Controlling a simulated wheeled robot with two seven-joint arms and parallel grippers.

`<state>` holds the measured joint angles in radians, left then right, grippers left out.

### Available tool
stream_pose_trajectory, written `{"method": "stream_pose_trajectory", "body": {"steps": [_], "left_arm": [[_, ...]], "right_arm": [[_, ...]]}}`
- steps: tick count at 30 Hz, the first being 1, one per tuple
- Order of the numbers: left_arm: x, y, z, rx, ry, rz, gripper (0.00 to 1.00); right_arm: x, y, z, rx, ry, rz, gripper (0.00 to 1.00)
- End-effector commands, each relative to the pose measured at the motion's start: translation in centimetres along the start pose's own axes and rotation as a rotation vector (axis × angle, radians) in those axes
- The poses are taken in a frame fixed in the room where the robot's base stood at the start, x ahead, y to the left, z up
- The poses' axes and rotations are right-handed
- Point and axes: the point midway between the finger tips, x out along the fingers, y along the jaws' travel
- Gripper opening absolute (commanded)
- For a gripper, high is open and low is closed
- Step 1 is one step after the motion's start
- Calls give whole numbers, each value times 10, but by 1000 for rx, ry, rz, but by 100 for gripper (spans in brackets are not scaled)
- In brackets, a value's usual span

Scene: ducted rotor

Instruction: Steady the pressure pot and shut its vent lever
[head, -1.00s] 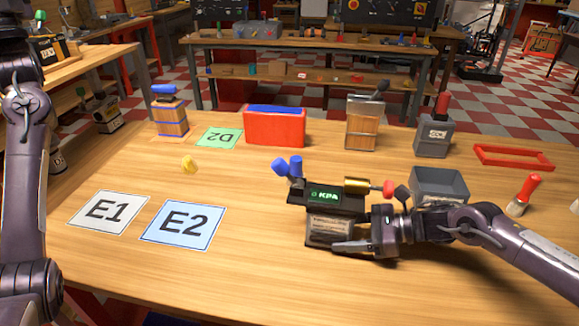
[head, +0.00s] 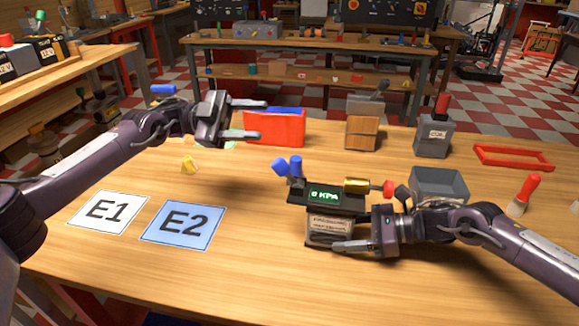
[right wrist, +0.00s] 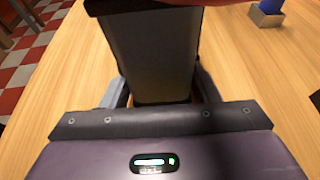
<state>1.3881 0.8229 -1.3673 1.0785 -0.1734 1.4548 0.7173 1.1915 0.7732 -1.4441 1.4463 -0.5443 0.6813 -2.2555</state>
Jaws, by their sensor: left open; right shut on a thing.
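The pressure pot (head: 330,228) stands upright on the table right of centre. It has a pale label, a dark top with a green-lit KPA display, a brass cylinder (head: 357,186) and a red knob (head: 389,189). Two blue-ended parts (head: 287,167) rise at its left end; I cannot tell which part is the vent lever. My right gripper (head: 338,236) is shut on the pot's lower body, whose grey side (right wrist: 155,60) fills the middle of the right wrist view between the fingers. My left gripper (head: 262,119) is open and empty, in the air left of and beyond the pot.
A red bin (head: 276,129) with blue inside stands behind my left gripper. Cards E1 (head: 108,212) and E2 (head: 183,224) lie flat at the left.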

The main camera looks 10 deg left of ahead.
Motion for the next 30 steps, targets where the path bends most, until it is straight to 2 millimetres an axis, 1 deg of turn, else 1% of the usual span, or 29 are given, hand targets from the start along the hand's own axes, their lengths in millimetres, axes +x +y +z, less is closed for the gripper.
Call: {"method": "stream_pose_trajectory", "body": {"steps": [1, 3, 6, 10, 13, 17, 24, 27, 30], "left_arm": [[-6, 13, 8, -106, -16, 39, 48], [-14, 30, 16, -241, -30, 84, 48], [-24, 47, 23, -385, -50, 123, 48], [-30, 58, 27, -486, -63, 149, 48], [-26, 62, 28, -509, -66, 154, 48], [-8, 66, 28, -512, -64, 156, 48], [40, 74, 30, -509, -64, 156, 48], [58, 77, 30, -508, -64, 156, 48], [72, 78, 30, -507, -65, 156, 48]], "right_arm": [[0, -1, -1, 1, 2, -3, 35], [0, -1, -1, 1, 2, -3, 35], [0, -1, -1, 1, 2, -3, 35], [0, -1, -1, 1, 2, -3, 35], [0, -1, -1, 1, 2, -2, 35], [0, 0, -1, 1, 2, -2, 35], [0, 0, -1, 1, 2, -2, 35], [0, 0, -1, 0, 2, -2, 35], [0, 0, -1, 1, 2, -2, 35]]}}
